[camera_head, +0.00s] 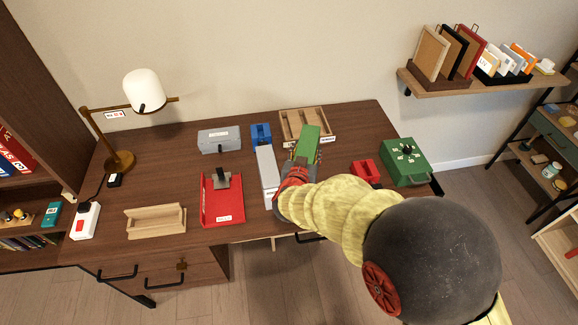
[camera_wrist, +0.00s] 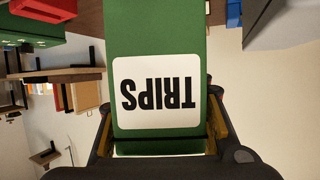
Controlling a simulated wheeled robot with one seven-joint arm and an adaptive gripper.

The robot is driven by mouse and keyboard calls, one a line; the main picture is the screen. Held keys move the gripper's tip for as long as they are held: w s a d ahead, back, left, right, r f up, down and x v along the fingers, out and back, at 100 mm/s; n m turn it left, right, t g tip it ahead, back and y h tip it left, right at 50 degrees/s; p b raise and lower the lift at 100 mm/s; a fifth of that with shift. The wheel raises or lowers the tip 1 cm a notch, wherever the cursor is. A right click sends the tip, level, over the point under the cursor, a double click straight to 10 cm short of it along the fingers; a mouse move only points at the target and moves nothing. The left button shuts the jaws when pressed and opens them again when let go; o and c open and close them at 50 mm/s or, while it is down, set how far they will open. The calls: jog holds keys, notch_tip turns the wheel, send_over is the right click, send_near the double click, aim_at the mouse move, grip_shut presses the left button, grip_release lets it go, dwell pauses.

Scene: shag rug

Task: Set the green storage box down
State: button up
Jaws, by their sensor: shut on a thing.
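The green storage box (camera_head: 308,141) is in my gripper (camera_head: 297,174), over the back middle of the desk, in front of the wooden tray. In the wrist view the green storage box (camera_wrist: 155,30) fills the middle, with a white label reading TRIPS upside down. My gripper (camera_wrist: 160,135) has a finger on each side of it and is shut on it. The box's underside is hidden, so I cannot tell whether it touches the desk.
The wooden compartment tray (camera_head: 289,123) is just behind the box. A long grey-white box (camera_head: 267,170) and blue item (camera_head: 261,134) are left. A red small box (camera_head: 365,171) and green dial box (camera_head: 404,162) are right. A red tray (camera_head: 222,205) and lamp (camera_head: 145,90) stand farther left.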

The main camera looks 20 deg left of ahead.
notch_tip(320, 180, down, 7)
jog(key=b, duration=0.3)
jog(key=shift+f, duration=0.2)
jog(key=shift+f, duration=0.1)
jog(key=o, duration=1.3)
jog(key=shift+f, duration=0.1)
jog(key=shift+c, duration=0.2)
jog(key=shift+s+r, duration=0.25)
jog(key=shift+r, duration=0.05)
jog(key=p+v, duration=0.4)
jog(key=v, duration=0.7)
jog(key=shift+s, duration=0.2)
jog(key=shift+d, duration=0.15)
